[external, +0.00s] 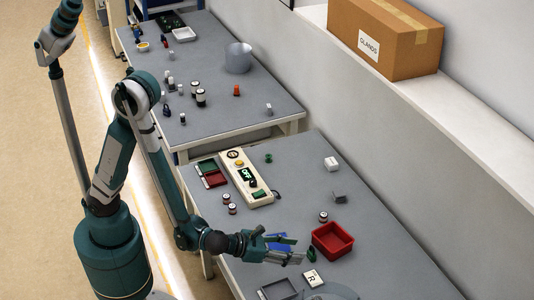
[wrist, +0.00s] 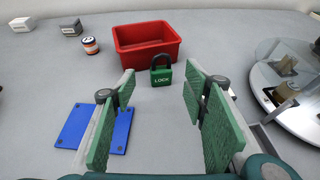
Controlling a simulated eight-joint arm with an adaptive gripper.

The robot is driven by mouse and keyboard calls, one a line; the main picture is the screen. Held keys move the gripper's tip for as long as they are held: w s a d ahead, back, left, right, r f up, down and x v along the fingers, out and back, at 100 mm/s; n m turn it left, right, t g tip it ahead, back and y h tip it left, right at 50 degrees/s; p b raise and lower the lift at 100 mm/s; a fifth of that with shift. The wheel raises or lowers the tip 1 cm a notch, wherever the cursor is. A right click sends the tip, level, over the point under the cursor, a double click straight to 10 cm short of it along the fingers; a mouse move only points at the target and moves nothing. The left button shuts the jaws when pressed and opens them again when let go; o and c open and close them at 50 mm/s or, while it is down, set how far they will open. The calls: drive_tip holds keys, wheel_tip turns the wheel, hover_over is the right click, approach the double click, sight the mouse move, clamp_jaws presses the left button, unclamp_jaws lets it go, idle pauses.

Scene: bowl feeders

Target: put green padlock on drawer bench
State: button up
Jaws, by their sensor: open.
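The green padlock (wrist: 161,75), with a dark shackle and the word LOCK, stands upright on the near grey bench (external: 350,205), just in front of the red bin (wrist: 146,42). It also shows in the external view (external: 311,256). My gripper (wrist: 160,90) is open and empty, low over the bench, with its green-padded fingers apart. The padlock appears between and slightly beyond the fingertips. In the external view, my gripper (external: 297,250) is just left of the padlock. A second grey bench (external: 215,105) stands farther back. I cannot tell from the frames which bench has drawers.
A blue plate (wrist: 95,128) lies left of my fingers and a round bowl feeder (wrist: 285,85) stands to the right. A striped can (wrist: 90,46) is left of the bin. A control box (external: 247,178) lies farther back. The far bench has clear patches.

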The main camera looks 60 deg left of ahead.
idle(0.3)
drive_tip(key=shift+b+x, duration=0.3)
drive_tip(key=shift+x, duration=0.95)
drive_tip(key=shift+w, duration=0.1)
drive_tip(key=shift+b+x, duration=0.8)
drive_tip(key=shift+x, duration=1.75)
drive_tip(key=shift+d, duration=0.15)
drive_tip(key=shift+c, duration=0.6)
drive_tip(key=c, duration=1)
drive_tip(key=shift+o, duration=0.2)
drive_tip(key=shift+r, duration=0.1)
drive_tip(key=shift+r+p, duration=1.6)
drive_tip(key=shift+r, duration=3.3)
